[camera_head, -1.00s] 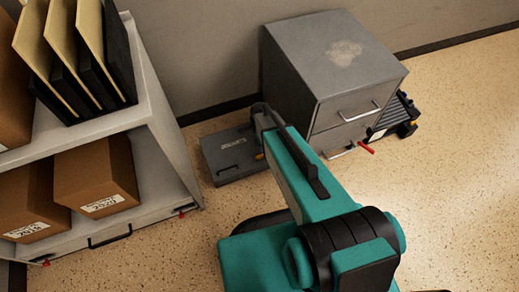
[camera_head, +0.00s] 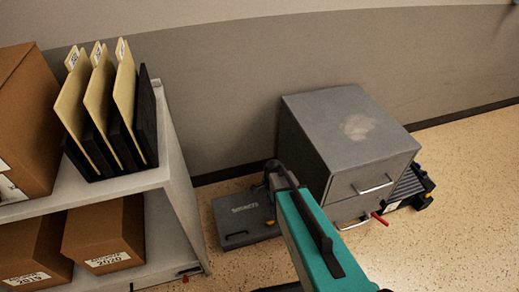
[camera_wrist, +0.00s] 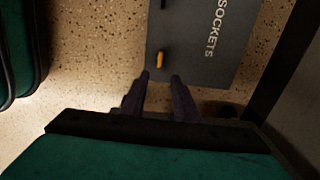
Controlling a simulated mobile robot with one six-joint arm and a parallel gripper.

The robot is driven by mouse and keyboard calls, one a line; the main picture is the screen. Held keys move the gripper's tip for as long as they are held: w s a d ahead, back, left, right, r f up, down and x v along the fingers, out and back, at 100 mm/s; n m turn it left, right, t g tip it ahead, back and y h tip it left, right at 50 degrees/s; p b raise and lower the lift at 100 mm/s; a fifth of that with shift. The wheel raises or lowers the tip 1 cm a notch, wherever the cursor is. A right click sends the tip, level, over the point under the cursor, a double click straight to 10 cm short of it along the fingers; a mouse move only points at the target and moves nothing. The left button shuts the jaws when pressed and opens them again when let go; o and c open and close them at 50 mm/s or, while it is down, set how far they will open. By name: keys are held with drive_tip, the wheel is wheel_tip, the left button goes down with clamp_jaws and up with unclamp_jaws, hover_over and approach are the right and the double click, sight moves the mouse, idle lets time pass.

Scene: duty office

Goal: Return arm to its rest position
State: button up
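My arm is teal with black parts and reaches up from the bottom centre of the head view. My gripper (camera_wrist: 160,80) shows in the wrist view with its two dark fingers apart and nothing between them. Past the fingertips is a grey case marked "SOCKETS" (camera_wrist: 215,60) with an orange latch, lying on the floor. In the head view the same case (camera_head: 240,232) lies left of my arm's far end. The gripper's fingers are hidden there behind the arm.
A grey two-drawer cabinet (camera_head: 335,145) stands against the wall, right of the arm. A dark ribbed item (camera_head: 405,188) lies on the floor beside it. A shelf (camera_head: 175,180) with folders and cardboard boxes stands at left. The floor at right (camera_head: 470,230) is clear.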

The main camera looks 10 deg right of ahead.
drive_tip(key=s+r+n+g+p, duration=0.1)
drive_tip(key=s+r+n+p, duration=0.3)
drive_tip(key=s, duration=0.6)
drive_tip(key=s+r+n+g+p, duration=0.2)
drive_tip(key=s+r+n+p, duration=0.2)
drive_tip(key=s+n+p, duration=0.3)
drive_tip(key=s+r+n+g+p, duration=0.2)
drive_tip(key=s+r+n+p, duration=0.2)
drive_tip(key=s+p, duration=0.5)
drive_tip(key=shift+s+r+n, duration=0.25)
drive_tip(key=shift+s+n, duration=0.55)
drive_tip(key=shift+s, duration=1.55)
